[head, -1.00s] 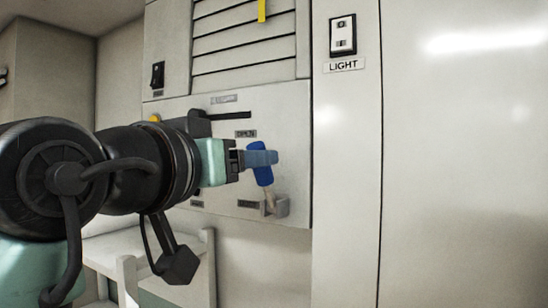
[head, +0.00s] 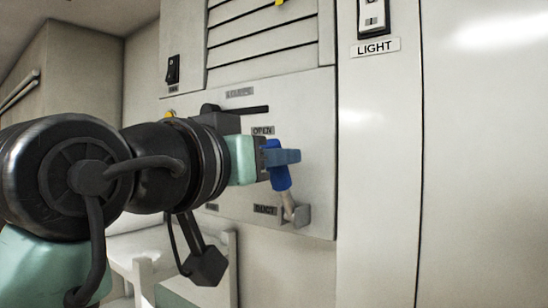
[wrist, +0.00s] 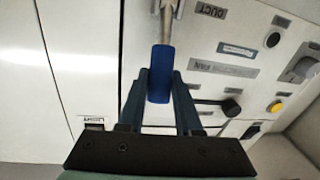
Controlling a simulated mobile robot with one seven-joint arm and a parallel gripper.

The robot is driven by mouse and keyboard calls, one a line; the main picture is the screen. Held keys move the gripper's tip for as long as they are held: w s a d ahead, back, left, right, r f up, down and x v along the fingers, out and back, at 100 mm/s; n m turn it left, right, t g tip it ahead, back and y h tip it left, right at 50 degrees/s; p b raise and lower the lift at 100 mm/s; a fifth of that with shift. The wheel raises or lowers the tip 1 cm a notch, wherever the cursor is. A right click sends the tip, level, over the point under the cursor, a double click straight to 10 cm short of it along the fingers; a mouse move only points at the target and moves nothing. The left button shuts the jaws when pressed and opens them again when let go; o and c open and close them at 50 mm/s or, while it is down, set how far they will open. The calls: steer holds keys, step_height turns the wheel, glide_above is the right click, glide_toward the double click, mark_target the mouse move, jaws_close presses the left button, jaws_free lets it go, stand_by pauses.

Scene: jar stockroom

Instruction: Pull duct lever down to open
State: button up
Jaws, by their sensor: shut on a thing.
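The duct lever has a blue grip (head: 281,178) on a pale metal shaft, which rises from a grey bracket (head: 303,214) at the lower right of the wall panel. The lever points up, leaning slightly left in the head view. My gripper (head: 288,157) is shut on the upper part of the blue grip. In the wrist view the blue grip (wrist: 160,68) sits between the two fingers of my gripper (wrist: 161,84), with the metal shaft (wrist: 166,24) beyond. An OPEN label (head: 263,130) is above the lever and a DUCT label (head: 265,210) beside its bracket. The fingers partly hide the grip.
A black handle (head: 250,110) sticks out of the panel just above my gripper. A black switch (head: 173,69) and a louvred vent (head: 265,35) are higher up. A light switch (head: 374,16) is on the wall at right. A pale stand (head: 145,275) is below my arm.

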jaws_close()
steer(key=shift+f, duration=0.15)
stand_by(0.9)
